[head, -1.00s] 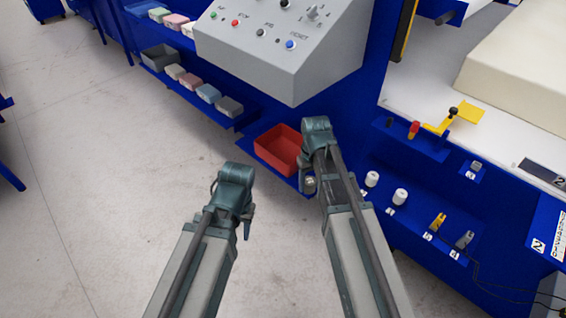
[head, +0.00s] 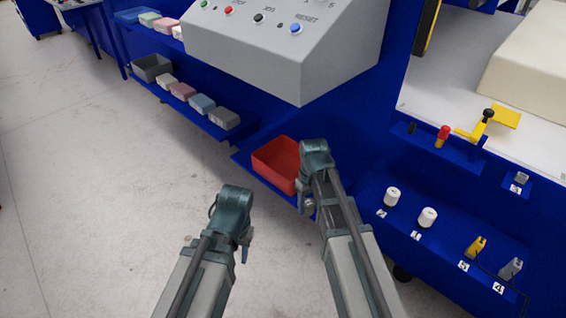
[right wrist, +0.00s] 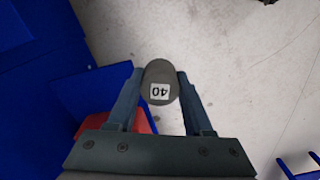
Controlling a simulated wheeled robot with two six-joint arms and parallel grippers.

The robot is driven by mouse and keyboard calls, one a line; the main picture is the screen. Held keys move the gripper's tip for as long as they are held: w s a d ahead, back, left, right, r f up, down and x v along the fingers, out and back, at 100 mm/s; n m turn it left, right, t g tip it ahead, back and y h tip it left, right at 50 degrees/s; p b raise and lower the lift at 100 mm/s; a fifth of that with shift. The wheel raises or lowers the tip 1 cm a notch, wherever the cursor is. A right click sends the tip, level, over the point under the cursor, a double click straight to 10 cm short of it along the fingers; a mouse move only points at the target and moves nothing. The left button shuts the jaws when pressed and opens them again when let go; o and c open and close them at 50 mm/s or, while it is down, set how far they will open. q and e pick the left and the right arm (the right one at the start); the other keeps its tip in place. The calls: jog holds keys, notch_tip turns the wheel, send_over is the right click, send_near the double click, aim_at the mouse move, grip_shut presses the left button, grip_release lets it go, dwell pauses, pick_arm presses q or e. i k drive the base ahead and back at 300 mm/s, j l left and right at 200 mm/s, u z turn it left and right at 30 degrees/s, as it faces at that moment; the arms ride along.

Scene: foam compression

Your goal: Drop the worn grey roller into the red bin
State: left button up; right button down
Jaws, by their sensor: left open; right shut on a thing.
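The worn grey roller (right wrist: 158,75) is a dark grey cylinder with a white label reading 40, upside down in the right wrist view. My right gripper (right wrist: 158,88) is shut on it, one finger on each side. In the head view my right gripper (head: 307,203) is at the right side of the red bin (head: 270,178), and the roller is hard to make out there. The red bin is partly hidden by my right arm; part of it shows in the right wrist view (right wrist: 143,122), below the roller. My left gripper (head: 245,248) is open and empty, over the floor.
A grey control panel (head: 275,60) juts out above the bin. A blue shelf with several small boxes (head: 202,103) is to the left. White spools (head: 427,217), a yellow part (head: 476,247) and a grey part (head: 511,268) stand on the right ledge. The floor at left is clear.

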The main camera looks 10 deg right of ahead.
aim_at(290, 169)
jog(key=i, duration=1.1)
